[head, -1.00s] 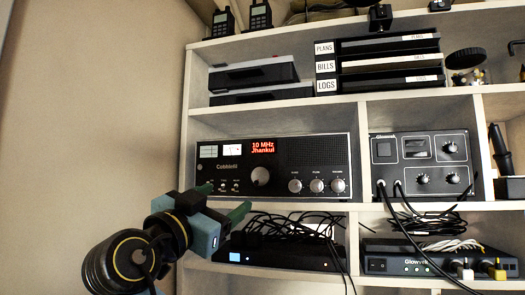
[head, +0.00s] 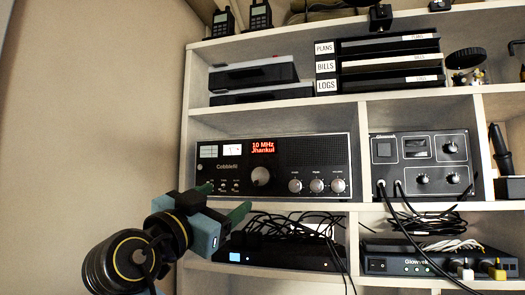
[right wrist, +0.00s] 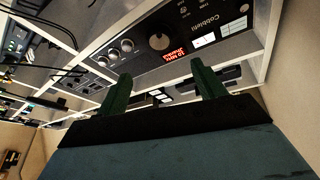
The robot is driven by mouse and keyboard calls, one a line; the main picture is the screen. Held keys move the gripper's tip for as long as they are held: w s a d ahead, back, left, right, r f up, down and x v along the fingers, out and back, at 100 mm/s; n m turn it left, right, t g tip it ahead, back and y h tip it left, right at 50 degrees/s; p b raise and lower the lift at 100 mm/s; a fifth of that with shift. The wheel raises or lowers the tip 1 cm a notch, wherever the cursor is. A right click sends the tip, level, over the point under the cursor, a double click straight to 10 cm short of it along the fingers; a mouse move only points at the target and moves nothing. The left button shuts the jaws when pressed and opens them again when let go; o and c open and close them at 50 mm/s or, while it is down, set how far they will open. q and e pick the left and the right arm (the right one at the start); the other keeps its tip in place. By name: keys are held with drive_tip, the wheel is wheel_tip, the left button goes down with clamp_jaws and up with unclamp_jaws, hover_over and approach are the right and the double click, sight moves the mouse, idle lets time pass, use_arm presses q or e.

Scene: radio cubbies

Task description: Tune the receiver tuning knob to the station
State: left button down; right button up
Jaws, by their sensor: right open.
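The receiver (head: 275,165) sits in the middle-left cubby, with a lit red display (head: 263,146) reading "10 MHz Jhankul". Its large round tuning knob (head: 260,176) is on the front, below the display. My right gripper (head: 222,200) is below and left of the knob, in front of the shelf, apart from the receiver. In the right wrist view the gripper (right wrist: 160,88) has its two green fingers spread with nothing between them. The receiver (right wrist: 185,40) and the tuning knob (right wrist: 158,41) lie beyond the fingertips there. My left gripper is not in view.
Three smaller knobs (head: 317,185) sit right of the tuning knob. A black box with loose cables (head: 280,252) is on the shelf below. A second unit (head: 420,165) with plugged cables stands in the cubby to the right. A bare wall (head: 90,110) is on the left.

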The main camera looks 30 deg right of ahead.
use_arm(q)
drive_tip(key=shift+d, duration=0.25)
use_arm(e)
drive_tip(key=n+t+y+p, duration=0.2)
drive_tip(key=n+t+p, duration=0.2)
drive_tip(key=n+p, duration=0.45)
approach(260, 179)
drive_tip(key=shift+m, duration=0.75)
drive_tip(key=p+x, duration=0.2)
drive_tip(key=x, duration=0.6)
drive_tip(key=shift+w+d, duration=0.15)
drive_tip(key=shift+d, duration=0.1)
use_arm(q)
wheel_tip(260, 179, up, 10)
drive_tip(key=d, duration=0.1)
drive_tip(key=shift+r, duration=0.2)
use_arm(e)
drive_tip(key=shift+c, duration=0.2)
